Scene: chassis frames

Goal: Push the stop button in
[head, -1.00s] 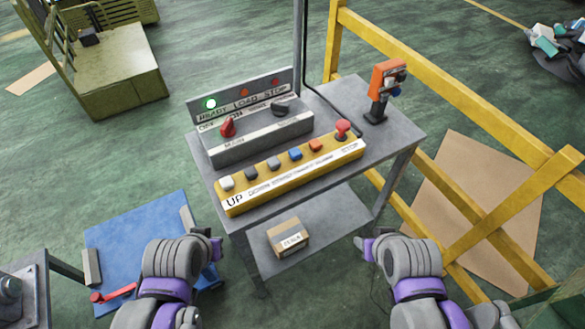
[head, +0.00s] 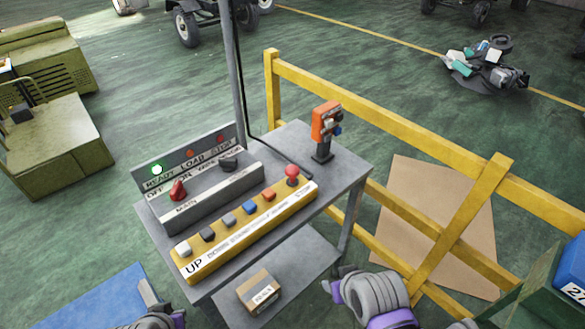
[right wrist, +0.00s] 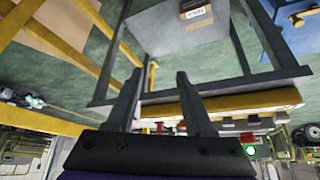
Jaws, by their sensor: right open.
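The stop button (head: 292,172) is a red mushroom head standing up at the right end of the yellow control box (head: 245,233), on the grey table. In the head view my right gripper (head: 334,287) is below and in front of the table's right side, apart from the button. In the right wrist view my right gripper (right wrist: 158,78) is open with nothing between its fingers. That view is upside down and shows the yellow box (right wrist: 222,104) edge-on; the stop button is not clear there. My left gripper (head: 180,317) is cut off at the bottom edge of the head view.
A grey panel (head: 205,203) with a red knob and lit green lamp stands behind the yellow box. An orange device (head: 326,122) stands at the table's back right corner. A carton (head: 258,290) sits on the lower shelf. A yellow railing (head: 400,125) runs right of the table.

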